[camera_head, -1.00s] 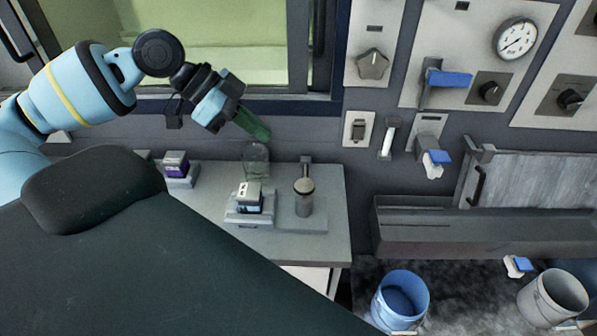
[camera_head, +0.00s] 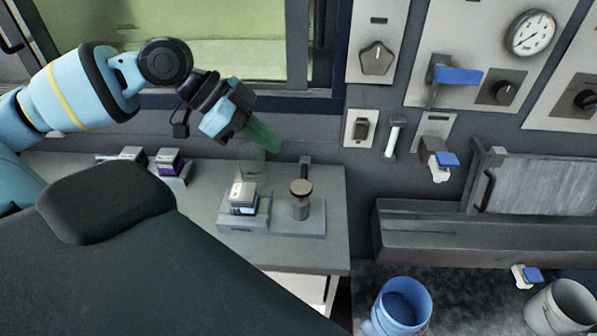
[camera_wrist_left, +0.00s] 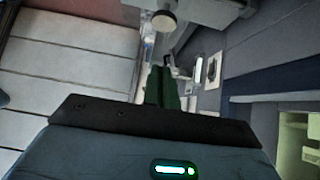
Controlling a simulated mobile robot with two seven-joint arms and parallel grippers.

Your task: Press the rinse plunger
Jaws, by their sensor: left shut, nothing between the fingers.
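The rinse plunger, as I take it, is a grey metal cylinder with a round brownish cap (camera_head: 301,187), upright on a small base on the grey counter. In the left wrist view, a round knob (camera_wrist_left: 164,21) at the top, beyond the fingers, looks like the same cap. My left gripper (camera_head: 265,137) has green fingers that are shut and empty, pointing down and right. Its tips are above and left of the cap, apart from it. The shut fingers also show in the left wrist view (camera_wrist_left: 162,88). My right gripper is in neither view.
A clear glass jar (camera_head: 252,160) and a white-topped block on a stand (camera_head: 242,198) are left of the plunger. A purple-labelled block (camera_head: 169,162) stands further left. A switch panel (camera_head: 360,129) is on the wall behind. A blue bucket (camera_head: 402,305) is lower right.

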